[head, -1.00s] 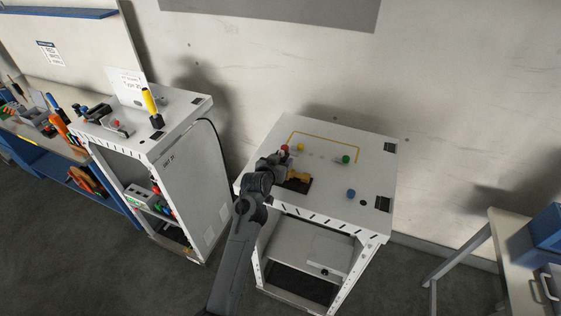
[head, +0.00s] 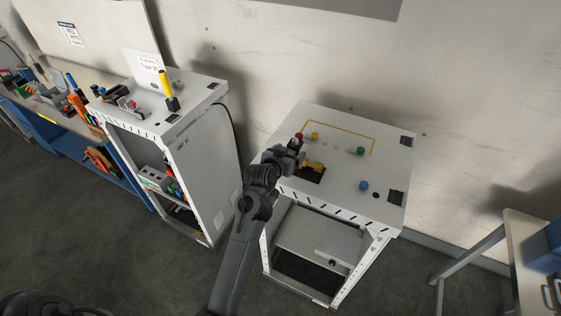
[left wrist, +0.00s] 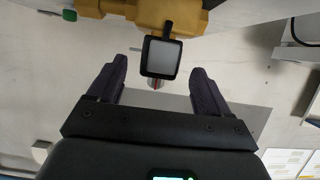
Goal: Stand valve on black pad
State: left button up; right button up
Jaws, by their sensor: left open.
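The brass-yellow valve (head: 314,166) is at the black pad (head: 309,175) on the white cart's top. Its exact contact with the pad is partly hidden by my gripper. My left gripper (head: 297,156) is beside the valve, on its left in the head view. In the left wrist view the valve's brass body (left wrist: 168,14) crosses the top. A black part with a grey square face (left wrist: 161,56) projects from it between the fingertips. My left gripper (left wrist: 160,75) is open there, with a gap on each side of that part. My right gripper is not in view.
A second cart (head: 190,115) stands at left. The cart's right front is mostly clear.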

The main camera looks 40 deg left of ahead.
pick_arm(q)
jog(key=v, duration=0.6)
jog(key=s+d+f+m+g+h, duration=0.1)
jog(key=s+d+f+g, duration=0.2)
jog(key=s, duration=0.7)
jog(key=s+d+f+m+g+h, duration=0.1)
jog(key=s+d+f+m+g, duration=0.1)
jog(key=s+d+f, duration=0.5)
jog(key=s+d+f+m+g+h, duration=0.2)
jog(key=s+d+f+g, duration=0.2)
jog(key=s, duration=0.9)
jog(key=d+f, duration=0.1)
jog(key=d, duration=0.2)
jog(key=shift+s+f+b, duration=0.2)
jog(key=shift+s+b, duration=0.1)
jog(key=shift+b, duration=0.1)
notch_tip(320, 180, up, 6)
jog(key=p, duration=0.5)
jog(key=shift+f+p, duration=0.1)
jog(key=shift+p, duration=0.3)
